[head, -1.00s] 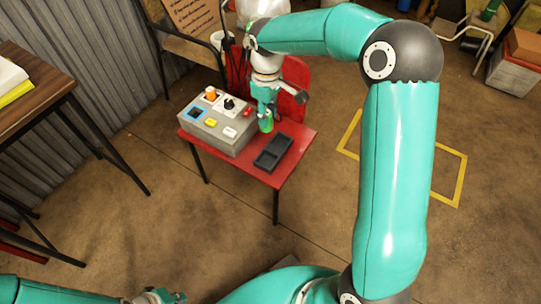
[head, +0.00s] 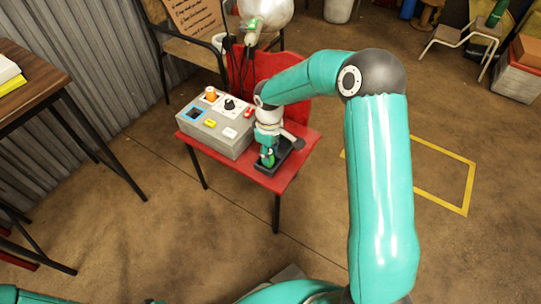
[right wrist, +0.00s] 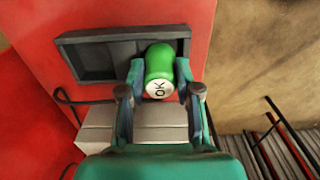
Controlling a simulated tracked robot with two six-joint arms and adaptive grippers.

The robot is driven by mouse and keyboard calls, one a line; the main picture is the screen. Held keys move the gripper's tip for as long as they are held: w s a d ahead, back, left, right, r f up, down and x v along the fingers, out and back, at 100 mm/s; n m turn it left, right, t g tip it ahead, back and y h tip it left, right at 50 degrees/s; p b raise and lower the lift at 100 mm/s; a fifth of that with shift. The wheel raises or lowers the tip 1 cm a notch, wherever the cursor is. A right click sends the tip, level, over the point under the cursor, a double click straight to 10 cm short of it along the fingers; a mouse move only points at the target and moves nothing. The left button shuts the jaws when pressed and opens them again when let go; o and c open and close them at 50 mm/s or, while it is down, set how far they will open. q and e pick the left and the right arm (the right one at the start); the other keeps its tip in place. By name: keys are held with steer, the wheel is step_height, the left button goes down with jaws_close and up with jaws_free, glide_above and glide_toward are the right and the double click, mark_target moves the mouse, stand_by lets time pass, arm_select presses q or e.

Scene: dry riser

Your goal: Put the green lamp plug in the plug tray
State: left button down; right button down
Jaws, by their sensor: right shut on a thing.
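In the head view the plug (head: 268,160) is over the dark plug tray (head: 290,157), which lies on the red chair seat. In the right wrist view the tray (right wrist: 68,58) shows an empty compartment, and the plug is at its right end. I cannot tell whether the plug touches the tray floor. Of my left gripper only a sliver shows at the bottom edge of the head view.
A grey control box (head: 215,133) with knobs and buttons stands on the red seat (head: 265,178), left of the tray. The red backrest (head: 245,72) rises behind. A brown table (head: 40,95) stands at the left. Open floor surrounds the chair.

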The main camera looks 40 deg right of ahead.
steer(key=shift+f, duration=0.25)
steer(key=shift+f, duration=0.2)
steer(key=c, duration=0.8)
jaws_free()
steer(key=shift+r, duration=0.1)
